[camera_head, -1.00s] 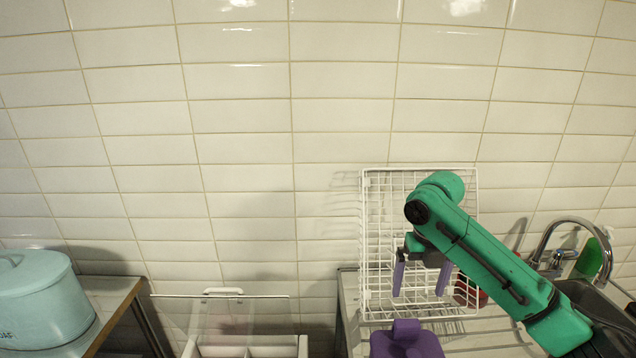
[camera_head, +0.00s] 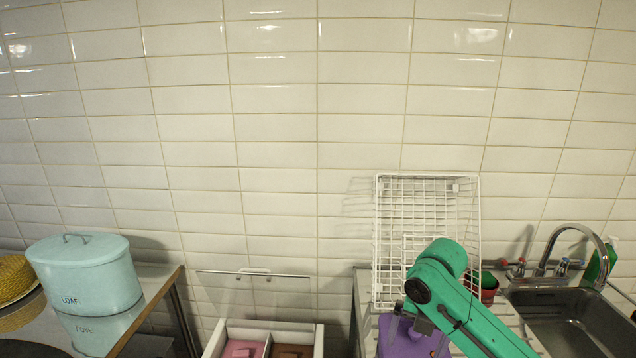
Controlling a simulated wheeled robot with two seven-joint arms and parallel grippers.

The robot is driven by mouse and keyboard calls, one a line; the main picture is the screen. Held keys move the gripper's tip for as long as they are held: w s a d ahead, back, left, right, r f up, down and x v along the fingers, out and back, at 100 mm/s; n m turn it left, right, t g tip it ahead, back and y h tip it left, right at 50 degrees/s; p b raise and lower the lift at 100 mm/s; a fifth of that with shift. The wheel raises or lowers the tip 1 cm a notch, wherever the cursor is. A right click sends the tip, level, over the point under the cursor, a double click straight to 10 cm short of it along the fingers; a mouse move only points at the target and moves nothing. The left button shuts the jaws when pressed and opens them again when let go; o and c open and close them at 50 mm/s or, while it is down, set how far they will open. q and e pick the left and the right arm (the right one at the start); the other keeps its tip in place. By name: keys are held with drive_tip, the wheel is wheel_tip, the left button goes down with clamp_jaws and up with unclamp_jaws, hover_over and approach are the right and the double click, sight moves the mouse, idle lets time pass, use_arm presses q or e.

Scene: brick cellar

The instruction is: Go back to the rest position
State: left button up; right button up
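My green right arm (camera_head: 470,312) comes in from the lower right, in front of the white wire rack. The dark wrist part of my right gripper (camera_head: 422,326) shows below the arm's rounded joint. Its fingers cannot be clearly made out against the purple object (camera_head: 392,338) at the bottom edge, so its opening and any contact are unclear. My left arm and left gripper are out of view.
A white wire rack (camera_head: 478,240) stands against the tiled wall. A sink (camera_head: 575,325) with a tap is at right. A red pot (camera_head: 488,288) is beside the arm. A light-blue LOAF tin (camera_head: 85,275) stands at left. An open-lidded white box (camera_head: 318,340) holds pink and brown items.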

drive_tip(key=s+a+f+m+t+y, duration=0.2)
drive_tip(key=s+a+f+m, duration=0.4)
drive_tip(key=s+f+m, duration=0.45)
drive_tip(key=s+d+f+m+h, duration=0.25)
drive_tip(key=s+d+m, duration=0.75)
drive_tip(key=m, duration=0.9)
wheel_tip(320, 180, down, 29)
drive_tip(key=s+b, duration=0.3)
drive_tip(key=b, duration=0.1)
use_arm(q)
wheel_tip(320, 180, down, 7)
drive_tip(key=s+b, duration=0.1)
drive_tip(key=b, duration=0.2)
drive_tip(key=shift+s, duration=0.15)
use_arm(e)
drive_tip(key=s+d+f+n+g, duration=0.1)
drive_tip(key=s+d+f, duration=0.1)
drive_tip(key=s+f, duration=1.3)
drive_tip(key=shift+s+d+f+g, duration=0.15)
drive_tip(key=shift+s+d+g, duration=0.1)
drive_tip(key=shift+s+g, duration=0.05)
